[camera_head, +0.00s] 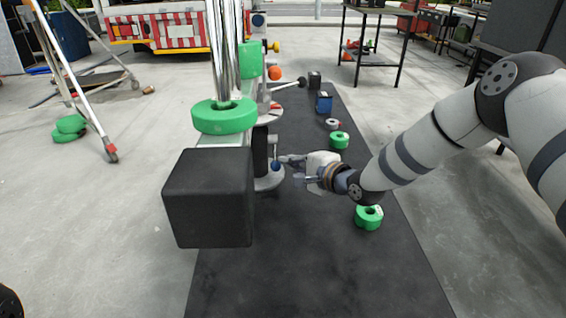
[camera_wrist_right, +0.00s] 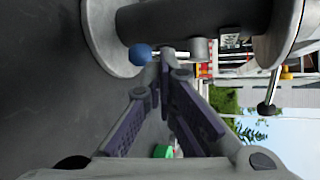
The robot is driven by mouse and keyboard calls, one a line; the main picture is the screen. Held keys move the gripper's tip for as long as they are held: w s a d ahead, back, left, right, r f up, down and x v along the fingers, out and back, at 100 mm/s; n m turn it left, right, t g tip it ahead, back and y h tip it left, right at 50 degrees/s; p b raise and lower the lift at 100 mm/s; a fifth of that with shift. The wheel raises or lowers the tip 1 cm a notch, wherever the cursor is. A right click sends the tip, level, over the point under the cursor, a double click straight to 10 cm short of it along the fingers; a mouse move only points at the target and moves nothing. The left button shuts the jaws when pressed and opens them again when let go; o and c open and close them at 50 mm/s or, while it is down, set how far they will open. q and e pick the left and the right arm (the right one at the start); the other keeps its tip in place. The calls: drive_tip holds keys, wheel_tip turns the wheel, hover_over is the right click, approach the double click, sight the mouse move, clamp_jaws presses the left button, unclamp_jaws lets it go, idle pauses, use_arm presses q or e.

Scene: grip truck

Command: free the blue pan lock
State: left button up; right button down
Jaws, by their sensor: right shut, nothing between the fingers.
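The blue pan lock shows as a small round blue knob (camera_head: 277,166) on the grey and black head of the camera rig, right of a large black box (camera_head: 208,198). In the right wrist view the blue knob (camera_wrist_right: 140,54) sits just left of my fingertips, in front of a round grey base. My right gripper (camera_head: 286,158) reaches in from the right beside the knob. Its fingers (camera_wrist_right: 165,62) are shut with nothing between them. I cannot tell whether a finger touches the knob. My left gripper is not in view.
A black mat (camera_head: 320,265) lies under the rig. Green rings (camera_head: 369,217) and a blue box (camera_head: 324,102) stand on it. A larger green ring (camera_head: 224,117) sits around the rig's metal posts. A stepladder (camera_head: 85,95) stands at the left. Open floor lies at the front left.

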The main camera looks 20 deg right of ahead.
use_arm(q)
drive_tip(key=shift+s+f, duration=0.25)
use_arm(e)
drive_tip(key=shift+x, duration=1.55)
drive_tip(key=f+t+b, duration=0.1)
drive_tip(key=b, duration=0.1)
drive_tip(key=f+n+t+b, duration=0.1)
drive_tip(key=b, duration=0.1)
drive_tip(key=shift+w+d+f, duration=0.2)
drive_tip(key=shift+w+f, duration=0.1)
drive_tip(key=shift+w, duration=0.05)
drive_tip(key=shift+w+d+r+b, duration=0.15)
drive_tip(key=shift+w+b, duration=0.1)
drive_tip(key=shift+b, duration=0.15)
drive_tip(key=shift+w+r+n, duration=0.1)
drive_tip(key=shift+r+n, duration=0.1)
drive_tip(key=shift+n, duration=0.1)
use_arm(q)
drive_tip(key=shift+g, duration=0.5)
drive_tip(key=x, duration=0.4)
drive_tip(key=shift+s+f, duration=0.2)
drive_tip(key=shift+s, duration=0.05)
use_arm(e)
drive_tip(key=shift+r, duration=0.25)
